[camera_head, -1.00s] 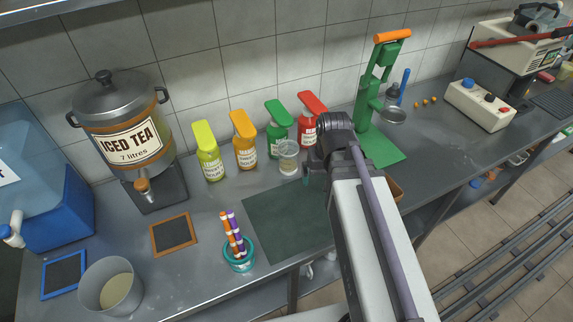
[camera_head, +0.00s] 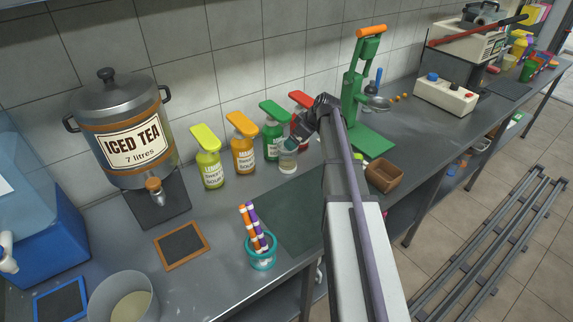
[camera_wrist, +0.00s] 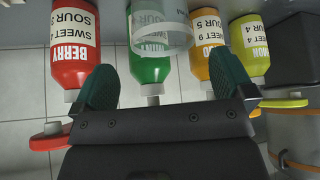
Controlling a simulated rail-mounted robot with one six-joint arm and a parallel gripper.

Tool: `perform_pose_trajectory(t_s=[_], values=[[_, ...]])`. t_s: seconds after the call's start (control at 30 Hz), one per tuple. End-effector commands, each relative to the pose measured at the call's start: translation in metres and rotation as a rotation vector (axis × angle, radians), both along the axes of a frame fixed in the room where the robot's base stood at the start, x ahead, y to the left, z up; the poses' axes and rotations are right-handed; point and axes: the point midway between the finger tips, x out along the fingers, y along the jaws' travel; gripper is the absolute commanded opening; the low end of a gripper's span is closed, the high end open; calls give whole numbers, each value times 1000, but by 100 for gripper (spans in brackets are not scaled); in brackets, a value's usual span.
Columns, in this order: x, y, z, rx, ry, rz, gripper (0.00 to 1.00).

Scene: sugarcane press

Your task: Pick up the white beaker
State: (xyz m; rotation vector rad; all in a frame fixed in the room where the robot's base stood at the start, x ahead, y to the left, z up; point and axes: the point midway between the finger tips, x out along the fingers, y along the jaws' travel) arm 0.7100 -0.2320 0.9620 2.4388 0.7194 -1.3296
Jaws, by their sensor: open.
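The white beaker (camera_head: 288,161) is a small translucent whitish cup. It stands upright on the counter in front of the green bottle. My gripper (camera_head: 292,144) is at the beaker's upper rim in the head view, partly covering it. In the wrist view the beaker (camera_wrist: 163,36) shows as a pale ring just beyond and between my two green fingertips. My gripper (camera_wrist: 165,72) is open with nothing between its fingers. I cannot tell whether a finger touches the beaker.
Pump bottles stand close behind: red (camera_head: 300,128), green (camera_head: 272,140), orange (camera_head: 243,154) and yellow-green (camera_head: 209,168). A teal cup (camera_head: 260,258) with striped sticks is in front. A green press (camera_head: 355,95) and brown box (camera_head: 384,175) are right. The dark mat (camera_head: 285,220) is clear.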

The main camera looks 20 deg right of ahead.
Motion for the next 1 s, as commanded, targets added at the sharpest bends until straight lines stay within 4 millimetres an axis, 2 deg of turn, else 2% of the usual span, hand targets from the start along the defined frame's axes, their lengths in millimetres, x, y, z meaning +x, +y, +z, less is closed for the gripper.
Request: perform_pose_trajectory(t_s=[0.03, 0.27, 0.5, 0.77, 1.0], values=[[5, 3, -19, 0, 0, 0, 100], [11, 8, -23, 0, 0, 0, 100], [30, 21, -63, 1, 2, 1, 100], [33, 24, -61, 1, 2, 0, 100], [33, 23, -61, 1, 2, 0, 77]])
